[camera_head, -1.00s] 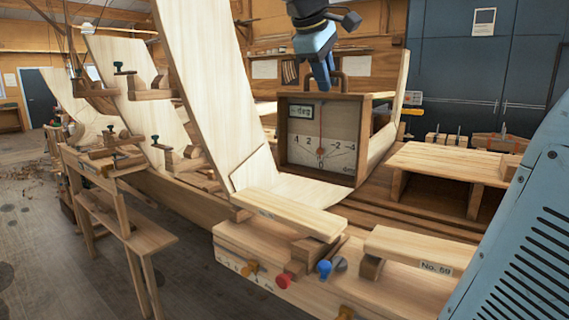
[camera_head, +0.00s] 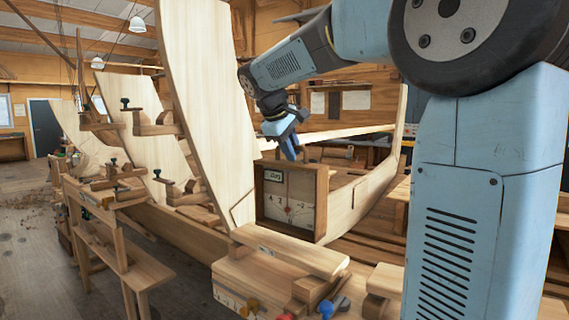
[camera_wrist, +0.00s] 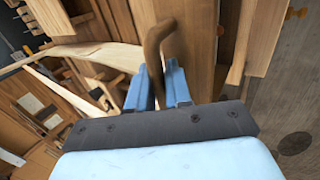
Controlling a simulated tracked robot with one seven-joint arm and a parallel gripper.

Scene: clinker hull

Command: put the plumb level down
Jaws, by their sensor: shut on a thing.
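The plumb level (camera_head: 290,205) is a wooden box with a white dial face and a small display, in the head view just below my gripper (camera_head: 290,148). It looks upright, at the hull's inner planking; whether its base touches anything is unclear. My gripper is shut on its brown handle, which shows between the two blue fingers in the wrist view (camera_wrist: 155,45). The fingers of my gripper also show there (camera_wrist: 160,85). The box's lower front edge is close behind a pale wooden block (camera_head: 290,250).
A tall pale plank (camera_head: 205,100) rises left of the level. A wooden clamp block with coloured knobs (camera_head: 290,290) stands in front. A curved hull plank (camera_head: 365,195) runs to the right. A low bench (camera_head: 125,260) stands at the left over open floor.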

